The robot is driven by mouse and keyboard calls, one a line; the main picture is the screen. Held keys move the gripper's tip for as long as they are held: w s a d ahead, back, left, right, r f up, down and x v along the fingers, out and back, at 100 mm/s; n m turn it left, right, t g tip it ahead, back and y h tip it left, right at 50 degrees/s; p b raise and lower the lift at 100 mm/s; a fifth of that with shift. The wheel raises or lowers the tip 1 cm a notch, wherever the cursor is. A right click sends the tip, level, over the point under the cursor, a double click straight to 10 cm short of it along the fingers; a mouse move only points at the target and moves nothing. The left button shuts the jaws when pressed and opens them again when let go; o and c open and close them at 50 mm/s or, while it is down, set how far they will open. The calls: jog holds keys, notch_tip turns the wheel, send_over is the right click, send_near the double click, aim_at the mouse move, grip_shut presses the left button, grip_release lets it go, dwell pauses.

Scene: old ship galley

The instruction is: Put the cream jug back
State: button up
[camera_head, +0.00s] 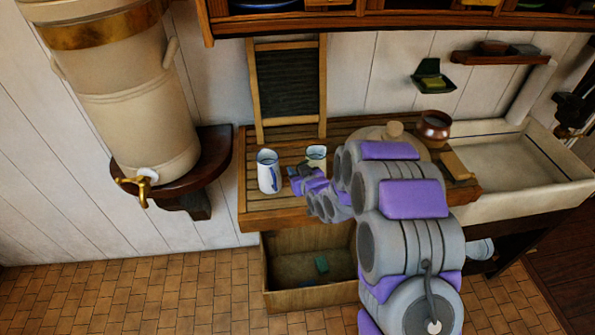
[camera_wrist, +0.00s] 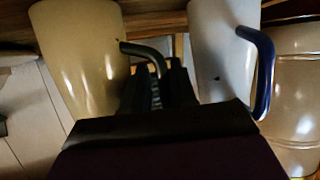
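A cream-coloured jug (camera_head: 317,152) with a dark rim stands on the slatted wooden draining board, partly hidden behind my gripper (camera_head: 298,178). In the wrist view, which looks upside down, the cream jug (camera_wrist: 82,55) is at the left, with its dark handle reaching to my gripper's dark fingers (camera_wrist: 155,85). The fingers are at the handle; whether they are closed on it is unclear. A white jug (camera_head: 268,172) with a blue handle stands to the left on the board, and at the right in the wrist view (camera_wrist: 222,55), close beside the fingers.
A stone sink (camera_head: 520,165) is at right. An open wooden crate (camera_head: 310,297) is below. A large urn (camera_head: 135,110) stands left.

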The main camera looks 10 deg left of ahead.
jog(key=shift+s+a+r, duration=0.15)
jog(key=shift+s+r, duration=0.1)
jog(key=shift+s, duration=0.25)
jog(key=v, duration=0.4)
jog(key=shift+s+a, duration=0.15)
jog(key=shift+a, duration=0.25)
jog(key=s+d+r+m+g+h, duration=0.2)
jog(key=s+d+r+g+h, duration=0.15)
jog(key=s+d, duration=0.6)
jog(key=s+d+r+m+g+h, duration=0.2)
jog(key=s+d+r+h, duration=0.15)
jog(key=s+d, duration=0.6)
jog(key=s+d+r+m+g, duration=0.1)
jog(key=s+r+g, duration=0.3)
jog(key=s, duration=0.8)
jog(key=s+d+r+m+g, duration=0.1)
jog(key=s+r+g, duration=0.3)
jog(key=s, duration=0.9)
jog(key=shift+s+d+m, duration=0.2)
jog(key=shift+d+m, duration=0.2)
jog(key=shift+d, duration=0.4)
